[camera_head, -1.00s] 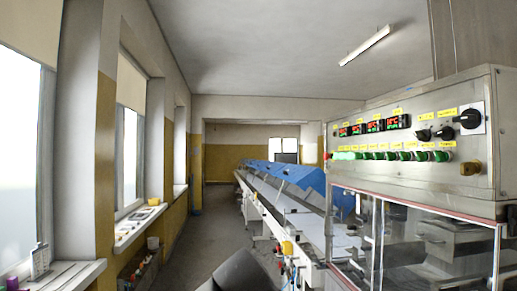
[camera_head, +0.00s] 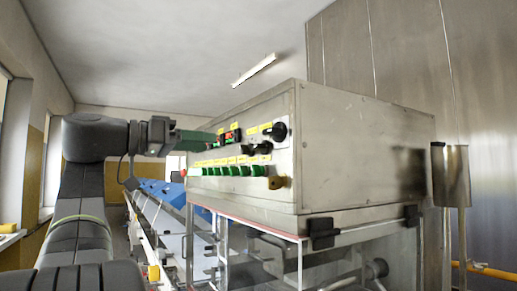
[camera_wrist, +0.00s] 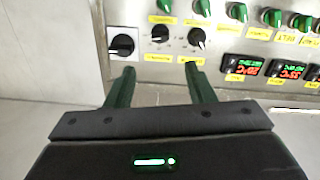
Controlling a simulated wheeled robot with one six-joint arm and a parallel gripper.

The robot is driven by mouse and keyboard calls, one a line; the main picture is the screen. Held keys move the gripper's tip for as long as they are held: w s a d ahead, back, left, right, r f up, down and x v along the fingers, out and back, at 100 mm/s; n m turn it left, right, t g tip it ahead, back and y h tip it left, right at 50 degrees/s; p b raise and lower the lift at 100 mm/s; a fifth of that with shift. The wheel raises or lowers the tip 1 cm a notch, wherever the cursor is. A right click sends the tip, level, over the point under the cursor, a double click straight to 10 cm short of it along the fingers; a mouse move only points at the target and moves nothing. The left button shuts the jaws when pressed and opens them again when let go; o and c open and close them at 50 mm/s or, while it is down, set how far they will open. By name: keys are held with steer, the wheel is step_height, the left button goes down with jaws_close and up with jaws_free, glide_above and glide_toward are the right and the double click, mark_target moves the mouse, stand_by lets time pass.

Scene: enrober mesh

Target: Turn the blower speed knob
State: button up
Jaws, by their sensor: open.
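The blower speed knob is one of the black knobs on the control panel, but I cannot read the labels to tell which. In the wrist view a larger black knob on a white plate (camera_wrist: 122,44) and two smaller black knobs, one nearer the middle (camera_wrist: 159,33) and one right of it (camera_wrist: 197,38), show beyond the fingers. In the head view the larger knob (camera_head: 277,132) is at the panel's right end, with the small knobs (camera_head: 264,147) left of it. My gripper (camera_wrist: 161,76) is open and empty, its two green fingers pointing at the panel, apart from the knobs.
The steel control box (camera_head: 370,145) also carries a row of green switches (camera_head: 230,171), red digital displays (camera_wrist: 288,71) and a yellow-based knob (camera_head: 277,182). Below is a glazed enclosure (camera_head: 255,255). A conveyor with blue covers (camera_head: 165,190) runs behind. A steel cylinder (camera_head: 450,175) stands at right.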

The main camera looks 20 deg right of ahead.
mark_target(254, 146)
steer(key=d, duration=0.4)
steer(key=d+p, duration=0.1)
steer(key=d, duration=0.3)
steer(key=w+d, duration=0.1)
steer(key=d, duration=0.4)
steer(key=shift+p, duration=0.4)
steer(key=c, duration=0.9)
